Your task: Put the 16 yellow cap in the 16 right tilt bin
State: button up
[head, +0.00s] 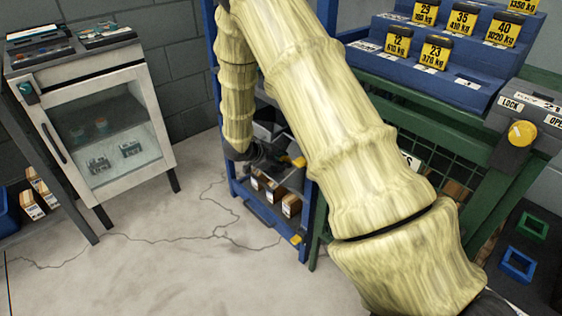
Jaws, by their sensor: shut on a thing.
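My arm in its pale cover crosses the head view and bends down to the blue rack. My dark gripper (266,152) is small and partly hidden there, among grey bins (268,130). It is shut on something. A small yellow piece (299,162), likely the yellow cap, shows just right of the gripper; the contact between them is too small to make out. The bins sit on the blue rack (232,178), partly covered by my arm. I cannot read a 16 on any bin or cap, nor tell which bin is the right tilt bin.
Brown boxes (290,206) stand low in the rack, with another yellow piece (297,240) below. A white glass-door cabinet (100,75) stands left. At right are a green frame (440,150), a blue stepped stand (430,78) with numbered blocks, and a yellow knob (522,133). The floor between is clear.

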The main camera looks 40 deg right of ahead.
jog(key=shift+p+v, duration=3.75)
jog(key=shift+v, duration=1.2)
